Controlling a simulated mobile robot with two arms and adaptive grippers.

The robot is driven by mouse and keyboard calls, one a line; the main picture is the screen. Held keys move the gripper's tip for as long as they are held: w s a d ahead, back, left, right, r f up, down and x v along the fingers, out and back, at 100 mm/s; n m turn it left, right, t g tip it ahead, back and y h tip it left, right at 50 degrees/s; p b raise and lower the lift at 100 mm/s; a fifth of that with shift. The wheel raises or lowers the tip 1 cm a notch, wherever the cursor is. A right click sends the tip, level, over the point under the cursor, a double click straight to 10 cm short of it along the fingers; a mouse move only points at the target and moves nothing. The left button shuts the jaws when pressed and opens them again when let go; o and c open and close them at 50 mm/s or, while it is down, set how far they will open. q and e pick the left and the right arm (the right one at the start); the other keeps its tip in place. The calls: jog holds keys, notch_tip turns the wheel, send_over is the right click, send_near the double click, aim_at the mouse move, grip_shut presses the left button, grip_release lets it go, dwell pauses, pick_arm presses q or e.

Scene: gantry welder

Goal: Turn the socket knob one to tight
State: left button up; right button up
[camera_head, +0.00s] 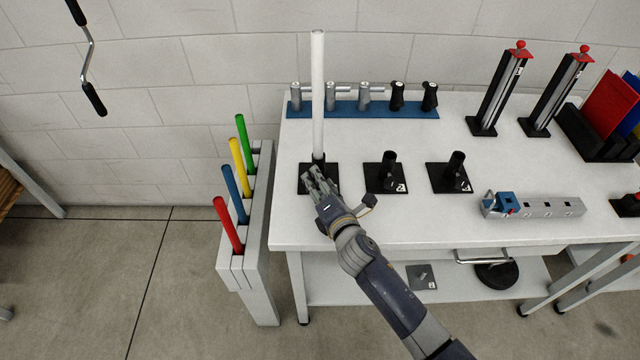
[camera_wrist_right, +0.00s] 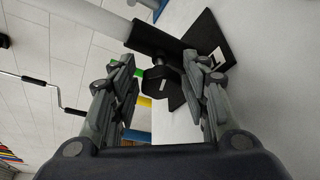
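Socket one is a black block with a short black tube on a square base (camera_head: 305,184) at the table's front left corner. A tall white rod (camera_head: 318,90) stands upright in it. In the right wrist view the base (camera_wrist_right: 205,35) bears a white label marked 1, and a dark knob (camera_wrist_right: 160,88) sticks out from the socket's side. My right gripper (camera_head: 318,178) is at the front of this socket; in the wrist view its fingers (camera_wrist_right: 162,75) are spread on either side of the knob, with no clear grip on it. The fingers hide the knob in the head view. My left gripper is not in view.
Two more black sockets (camera_head: 386,172) (camera_head: 451,172) stand to the right, without rods. A blue rack (camera_head: 375,109) of tools lies behind. A grey stand (camera_head: 258,215) with red, blue, yellow and green rods is left of the table (camera_head: 400,225). A metal bar (camera_head: 545,207) lies front right.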

jog(key=shift+f, duration=0.1)
jog(key=shift+v, duration=4.05)
